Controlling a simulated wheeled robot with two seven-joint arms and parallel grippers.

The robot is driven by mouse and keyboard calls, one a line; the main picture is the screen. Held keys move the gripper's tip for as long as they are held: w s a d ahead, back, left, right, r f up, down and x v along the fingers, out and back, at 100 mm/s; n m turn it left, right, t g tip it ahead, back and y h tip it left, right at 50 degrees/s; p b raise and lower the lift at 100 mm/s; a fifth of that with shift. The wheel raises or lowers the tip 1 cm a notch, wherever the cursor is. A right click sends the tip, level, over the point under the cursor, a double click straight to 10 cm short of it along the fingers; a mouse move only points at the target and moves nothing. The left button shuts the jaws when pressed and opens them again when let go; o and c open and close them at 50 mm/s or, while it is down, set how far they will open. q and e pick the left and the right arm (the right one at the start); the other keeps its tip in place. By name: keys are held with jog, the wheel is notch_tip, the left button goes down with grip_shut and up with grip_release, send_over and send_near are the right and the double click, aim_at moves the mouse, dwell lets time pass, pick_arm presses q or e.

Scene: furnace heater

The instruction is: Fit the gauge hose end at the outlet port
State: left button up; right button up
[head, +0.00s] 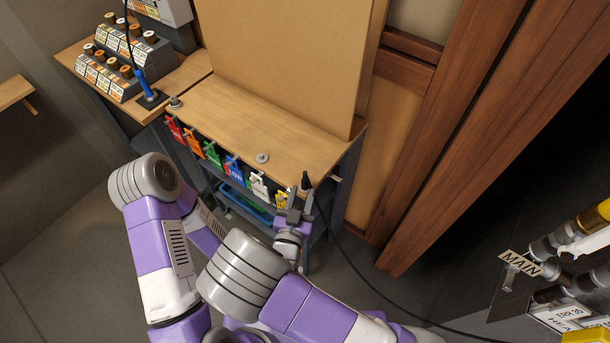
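My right gripper (297,213) is in front of the workbench's front right corner. Its fingers appear closed around the black gauge hose end (306,181), which points up beside the bench edge. The black hose (343,246) runs from there down to the right and out along the bottom. My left arm shows at the left, but its gripper is hidden. At the right edge are pipe fittings (543,250) with a "MAIN" tag (520,264) and a yellow part. I cannot tell which fitting is the outlet port.
The wooden workbench (235,115) has a small metal disc (262,158) on top and several coloured tags hanging along its front. Racks of labelled bottles (108,75) stand at the back left. A large board (285,50) stands on the bench. Wooden posts (455,130) stand between bench and pipes.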

aim_at(305, 179)
jog(key=x, duration=0.6)
jog(key=shift+w+a+r, duration=0.15)
jog(key=shift+w+a, duration=0.15)
jog(key=shift+w, duration=0.05)
grip_shut()
